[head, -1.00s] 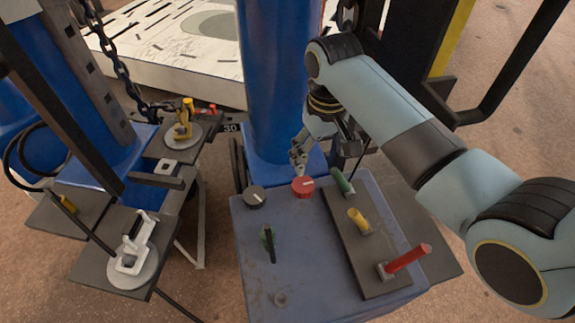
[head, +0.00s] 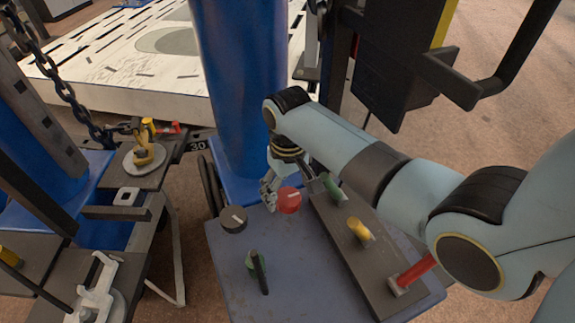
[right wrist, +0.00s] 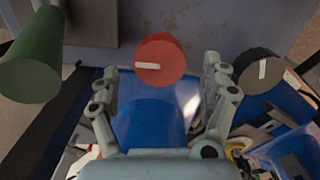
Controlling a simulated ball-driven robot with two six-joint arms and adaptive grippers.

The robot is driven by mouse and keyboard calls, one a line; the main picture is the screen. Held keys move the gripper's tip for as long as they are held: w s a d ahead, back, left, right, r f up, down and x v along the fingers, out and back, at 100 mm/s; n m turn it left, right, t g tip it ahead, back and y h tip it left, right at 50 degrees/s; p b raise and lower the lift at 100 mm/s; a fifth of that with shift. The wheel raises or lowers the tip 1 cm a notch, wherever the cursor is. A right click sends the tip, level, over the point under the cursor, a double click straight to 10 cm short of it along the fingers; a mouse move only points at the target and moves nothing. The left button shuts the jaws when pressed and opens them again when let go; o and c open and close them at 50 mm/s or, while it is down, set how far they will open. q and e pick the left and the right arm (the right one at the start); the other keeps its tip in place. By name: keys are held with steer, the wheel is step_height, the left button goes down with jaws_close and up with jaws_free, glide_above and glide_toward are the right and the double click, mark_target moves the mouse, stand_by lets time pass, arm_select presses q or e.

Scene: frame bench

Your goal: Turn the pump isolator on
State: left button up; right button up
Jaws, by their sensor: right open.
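No label for the pump isolator is readable. A red rotary knob (head: 289,201) with a white pointer line sits on the far edge of the blue bench; in the right wrist view the red knob (right wrist: 160,60) shows its line lying nearly level. My right gripper (head: 269,192) is open at the knob's left far side. In the right wrist view the gripper (right wrist: 161,68) has its fingertips apart on either side of the red knob, with gaps showing; how deep it sits between them I cannot tell. My left gripper is not in view.
A black knob (head: 233,219) stands left of the red one. A green lever (head: 334,187), a yellow lever (head: 360,230) and a red lever (head: 414,271) stand on a dark plate at right. A green-based black handle (head: 257,271) sits nearer. A blue column (head: 235,80) rises behind.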

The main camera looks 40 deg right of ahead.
mark_target(288, 196)
steer(key=shift+f+b, duration=0.35)
steer(key=shift+f, duration=1.25)
steer(key=shift+c, duration=0.4)
steer(key=c, duration=1.1)
steer(key=shift+r+m+p, duration=0.25)
steer(key=shift+m+p, duration=1.35)
steer(key=m+p, duration=0.2)
steer(key=m, duration=0.2)
steer(key=shift+m+p, duration=0.3)
steer(key=m+p, duration=0.1)
steer(key=m, duration=0.3)
steer(key=shift+f+m+p, duration=0.1)
steer(key=shift+m+p, duration=0.2)
steer(key=m+p, duration=0.1)
steer(key=m, duration=0.4)
steer(key=shift+f, duration=0.1)
steer(key=shift+m, duration=0.3)
